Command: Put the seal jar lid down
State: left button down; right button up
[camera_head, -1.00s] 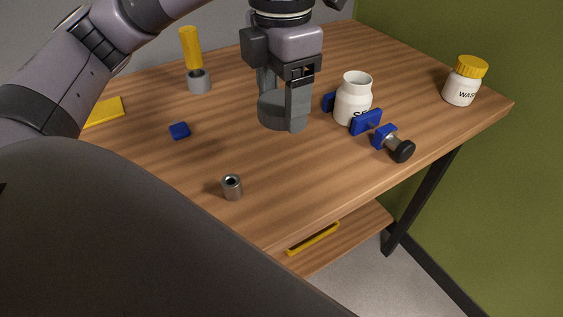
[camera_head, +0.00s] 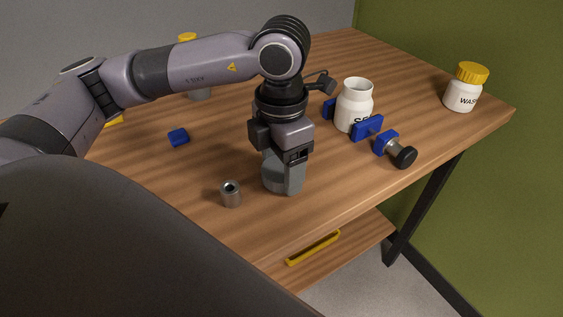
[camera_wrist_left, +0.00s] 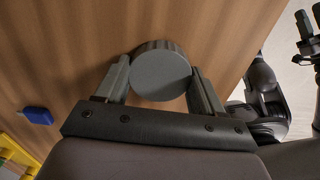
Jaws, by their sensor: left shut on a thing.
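My left gripper (camera_head: 284,184) points down over the near part of the wooden table, left of the vise and right of a small metal cylinder. It is shut on the grey round seal jar lid (camera_wrist_left: 161,74), which sits between the two fingers in the left wrist view. The lid is low over the tabletop; I cannot tell whether it touches the wood. The white seal jar (camera_head: 354,100) stands upright with its mouth open, between the blue jaws of a vise (camera_head: 368,127).
The small metal cylinder (camera_head: 231,194) stands close to the left gripper. A blue block (camera_head: 178,137) lies farther left. A white waste jar with a yellow lid (camera_head: 465,88) stands at the right edge. The table's front edge (camera_head: 345,216) is near the gripper.

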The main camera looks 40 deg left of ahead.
aim_at(282, 167)
pick_arm(q)
jog(key=shift+f+b, duration=0.25)
jog(key=shift+b, duration=0.05)
jog(key=shift+c, duration=0.6)
grip_release()
jog(key=shift+r, duration=0.1)
notch_tip(282, 167, up, 12)
jog(key=p, duration=0.1)
jog(key=shift+r+p, duration=0.2)
jog(key=shift+p, duration=0.2)
